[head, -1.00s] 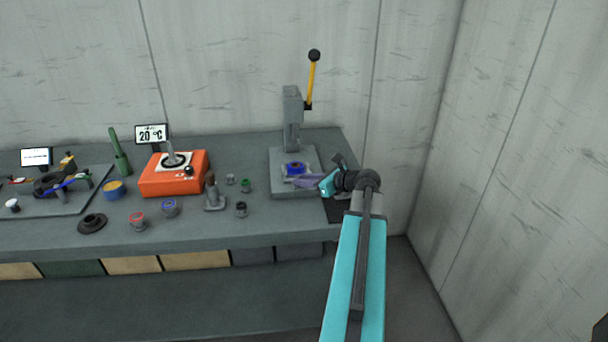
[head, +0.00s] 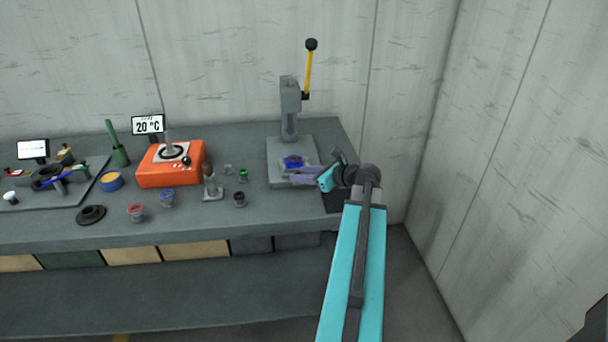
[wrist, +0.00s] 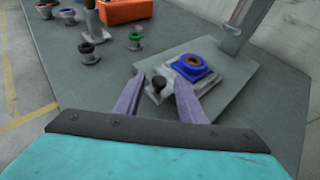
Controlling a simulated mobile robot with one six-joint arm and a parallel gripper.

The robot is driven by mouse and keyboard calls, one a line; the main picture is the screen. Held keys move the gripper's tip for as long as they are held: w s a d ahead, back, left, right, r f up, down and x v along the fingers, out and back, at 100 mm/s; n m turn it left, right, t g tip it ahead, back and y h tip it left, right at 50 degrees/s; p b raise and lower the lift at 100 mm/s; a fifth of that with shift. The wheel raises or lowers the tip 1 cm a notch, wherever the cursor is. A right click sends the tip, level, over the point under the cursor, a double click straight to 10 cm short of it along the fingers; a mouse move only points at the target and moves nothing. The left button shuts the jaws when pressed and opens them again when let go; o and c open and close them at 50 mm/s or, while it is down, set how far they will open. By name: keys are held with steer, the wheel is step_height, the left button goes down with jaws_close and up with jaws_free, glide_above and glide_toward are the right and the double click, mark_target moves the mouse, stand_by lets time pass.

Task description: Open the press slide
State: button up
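The press (head: 290,105) stands at the right end of the bench, its yellow lever with a black ball (head: 311,45) pointing up. On its grey base plate (wrist: 225,95) sits a blue holder (wrist: 193,67) with a copper-coloured ring in it. In front of the holder is a small grey slide part with a dark knob (wrist: 158,82). My gripper (wrist: 160,78) has its two purple fingers apart, one on each side of the knob, with gaps visible. In the head view my gripper (head: 297,175) reaches in over the plate from the right, and the knob cannot be made out.
An orange machine (head: 170,168) with a 20 °C display stands left of the press. Several small cups and a grey stand (head: 211,185) are between and in front of them. A grey tray (head: 80,195) with tools lies farther left. A wall closes off the right side.

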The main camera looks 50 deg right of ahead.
steer(key=shift+s, duration=0.15)
steer(key=b+v, duration=0.2)
steer(key=v, duration=1.1)
steer(key=shift+s, duration=0.3)
steer(key=shift+r, duration=0.1)
